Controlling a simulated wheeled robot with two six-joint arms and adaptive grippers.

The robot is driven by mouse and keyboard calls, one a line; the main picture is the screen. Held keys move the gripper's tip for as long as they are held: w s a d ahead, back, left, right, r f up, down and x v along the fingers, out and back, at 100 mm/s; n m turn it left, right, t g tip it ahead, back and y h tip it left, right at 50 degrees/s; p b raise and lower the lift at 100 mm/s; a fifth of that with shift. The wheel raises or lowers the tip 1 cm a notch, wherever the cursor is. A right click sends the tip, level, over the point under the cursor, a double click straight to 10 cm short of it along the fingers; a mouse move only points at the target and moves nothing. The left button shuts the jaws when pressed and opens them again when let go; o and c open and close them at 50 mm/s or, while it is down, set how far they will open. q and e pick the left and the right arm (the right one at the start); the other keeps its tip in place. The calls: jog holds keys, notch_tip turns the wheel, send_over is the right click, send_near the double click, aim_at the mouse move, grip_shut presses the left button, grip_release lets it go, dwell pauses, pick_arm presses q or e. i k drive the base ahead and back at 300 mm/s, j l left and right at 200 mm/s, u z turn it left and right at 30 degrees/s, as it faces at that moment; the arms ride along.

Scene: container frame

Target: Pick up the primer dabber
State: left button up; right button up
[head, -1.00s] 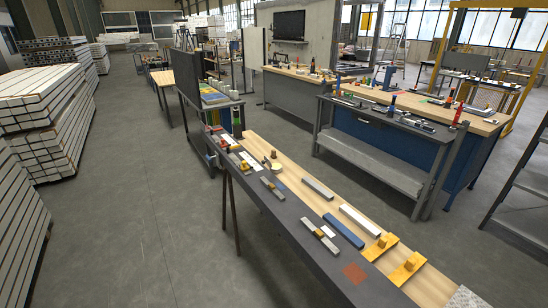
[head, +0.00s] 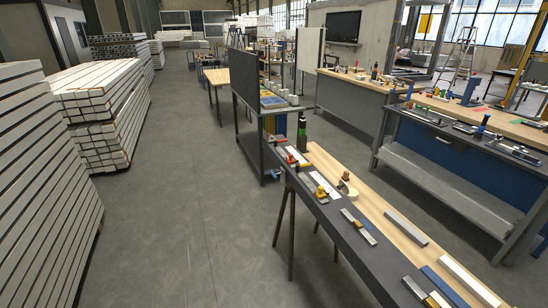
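I cannot tell for certain which item is the primer dabber; the pieces on the long bench are too small in the head view. The long narrow bench (head: 352,262) has a dark strip and a light wood strip and runs from the lower right toward the middle. A small brown upright item (head: 346,176) stands on it near a cream roll-like piece (head: 350,189). Neither of my grippers is in view.
Grey and white bars (head: 406,229) lie along the bench. Large stacks of pale beams (head: 100,100) stand at the left. A blue workbench (head: 455,160) with a lower shelf stands at the right. The grey floor (head: 185,220) between stacks and bench is clear.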

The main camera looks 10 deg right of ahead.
aim_at(345, 177)
jog(key=i+j+u, duration=0.3)
jog(key=i, duration=0.55)
jog(key=i+j+u, duration=0.1)
jog(key=i+u, duration=0.15)
jog(key=i, duration=0.6)
jog(key=i+j+z, duration=0.1)
jog(key=i+z, duration=0.35)
jog(key=i+j+z, duration=0.15)
jog(key=z, duration=0.3)
jog(key=i+j+z, duration=0.6)
jog(key=z, duration=0.3)
jog(key=i+j+z, duration=0.1)
jog(key=j+z, duration=0.75)
jog(key=j, duration=0.2)
jog(key=i, duration=0.05)
